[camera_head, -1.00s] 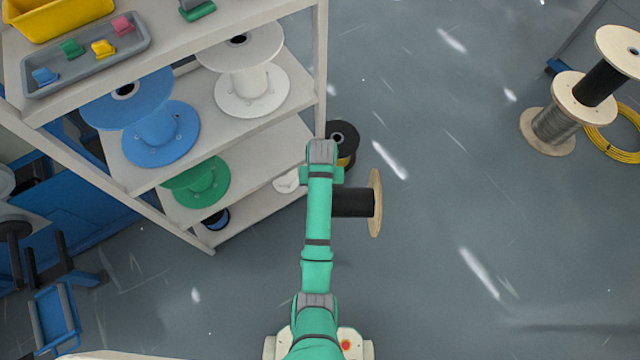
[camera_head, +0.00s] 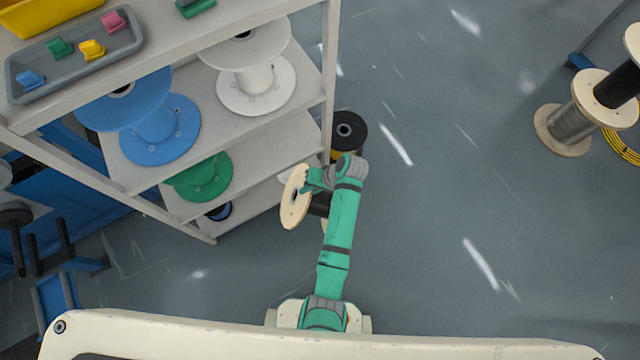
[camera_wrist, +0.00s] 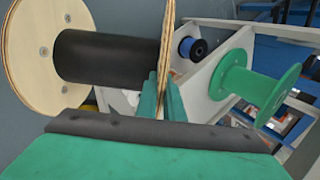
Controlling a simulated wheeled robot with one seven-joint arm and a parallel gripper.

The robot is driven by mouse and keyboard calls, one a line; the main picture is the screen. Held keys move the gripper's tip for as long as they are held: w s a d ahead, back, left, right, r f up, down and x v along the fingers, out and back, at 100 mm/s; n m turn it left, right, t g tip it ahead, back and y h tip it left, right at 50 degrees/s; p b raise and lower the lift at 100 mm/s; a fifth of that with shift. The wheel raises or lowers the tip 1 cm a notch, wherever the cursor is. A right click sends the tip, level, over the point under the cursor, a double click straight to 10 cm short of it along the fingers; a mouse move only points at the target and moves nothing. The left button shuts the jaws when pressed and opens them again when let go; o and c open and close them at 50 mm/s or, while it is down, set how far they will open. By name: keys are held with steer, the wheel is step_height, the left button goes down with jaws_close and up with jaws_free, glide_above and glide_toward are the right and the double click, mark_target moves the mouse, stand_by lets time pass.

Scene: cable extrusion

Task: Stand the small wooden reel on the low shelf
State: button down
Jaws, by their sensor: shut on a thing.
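The small wooden reel has pale plywood flanges and a black core. In the head view its flange (camera_head: 293,197) is beside the front right corner of the shelf unit, apart from the floor as far as I can tell. In the wrist view the reel (camera_wrist: 108,56) lies with its axis across the picture. My gripper (camera_head: 314,180) is shut on the rim of one flange; the fingers (camera_wrist: 165,100) straddle its edge in the wrist view. The lowest shelf (camera_head: 248,214) is partly hidden by the reel and the shelf above.
A green reel (camera_head: 203,180) stands on the shelf above the lowest; a small blue-black reel (camera_head: 218,212) is on the lowest. Blue (camera_head: 155,130) and white (camera_head: 256,85) reels stand higher. A black reel (camera_head: 348,130) stands on the floor right of the unit.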

mark_target(302, 198)
steer(key=s+a+m+t+y, duration=0.1)
steer(key=s+a+r+m+y, duration=0.1)
steer(key=y, duration=0.1)
steer(key=shift+r+t+y, duration=0.2)
steer(key=shift+t+y, duration=0.1)
steer(key=shift+t, duration=0.1)
steer(key=r+m+t, duration=0.1)
steer(key=s+m+t+y, duration=0.1)
steer(key=r+t+y, duration=0.1)
steer(key=shift+s+d+r+m+t, duration=0.1)
steer(key=shift+s+r+m+t, duration=0.1)
steer(key=shift+r+m+t, duration=0.15)
steer(key=s+d+r+m+t+h, duration=0.1)
steer(key=s+d+r+m+t, duration=0.1)
steer(key=d+r+m+t, duration=0.45)
steer(key=w+a+f+t, duration=0.1)
steer(key=w+a+f, duration=0.1)
steer(key=w+a, duration=0.6)
steer(key=w+a+f+t, duration=0.1)
steer(key=w+a+f, duration=0.1)
steer(key=w+a, duration=0.7)
steer(key=w, duration=0.7)
steer(key=shift+w+a+f+n+t+h, duration=0.2)
steer(key=shift+n+t+h, duration=0.1)
steer(key=shift+h, duration=0.1)
stand_by(1.3)
steer(key=shift+d, duration=0.15)
